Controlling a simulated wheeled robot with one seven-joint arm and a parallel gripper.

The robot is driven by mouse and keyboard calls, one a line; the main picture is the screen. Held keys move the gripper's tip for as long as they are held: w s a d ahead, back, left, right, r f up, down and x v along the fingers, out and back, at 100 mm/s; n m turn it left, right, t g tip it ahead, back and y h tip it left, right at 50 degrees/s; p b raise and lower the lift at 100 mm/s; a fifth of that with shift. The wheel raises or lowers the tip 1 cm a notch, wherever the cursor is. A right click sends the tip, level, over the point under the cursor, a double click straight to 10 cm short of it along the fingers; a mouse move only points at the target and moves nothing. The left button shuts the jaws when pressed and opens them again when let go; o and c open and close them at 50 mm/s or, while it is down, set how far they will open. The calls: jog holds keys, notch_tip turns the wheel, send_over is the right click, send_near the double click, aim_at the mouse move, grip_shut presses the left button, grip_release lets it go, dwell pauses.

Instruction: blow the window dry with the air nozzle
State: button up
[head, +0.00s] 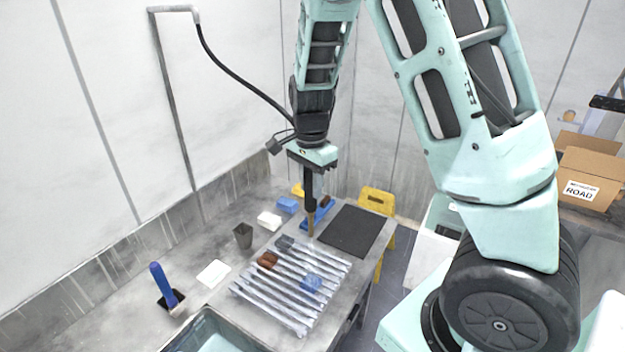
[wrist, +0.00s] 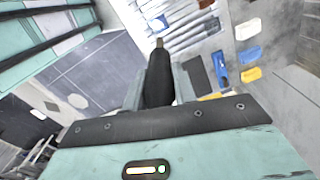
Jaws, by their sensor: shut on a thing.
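My gripper (head: 311,172) points down over the far end of the bench and is shut on the black air nozzle (head: 309,200). The nozzle hangs upright with its brass tip low, near the far edge of the slatted rack (head: 262,303). In the wrist view the nozzle (wrist: 158,80) sits between the two fingers and points toward the rack (wrist: 185,30). A translucent blue piece (head: 312,283) and a brown piece (head: 267,260) lie on the slats. I cannot tell for certain which piece is the window.
A black hose (head: 235,80) runs from the wall pipe toward my wrist. A dark mat (head: 352,231) lies right of the nozzle, a grey cup (head: 243,236) and white block (head: 269,220) left. A blue-handled tool (head: 163,282) and a basin (head: 207,318) are nearer.

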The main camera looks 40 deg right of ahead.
aim_at(311, 196)
notch_tip(311, 196, down, 9)
jog(key=b, duration=0.8)
jog(key=shift+r, duration=0.1)
jog(key=shift+r+p, duration=0.15)
jog(key=shift+p, duration=0.15)
dwell(0.8)
notch_tip(311, 196, up, 5)
jog(key=p, duration=0.4)
jog(key=shift+p, duration=0.4)
dwell(0.5)
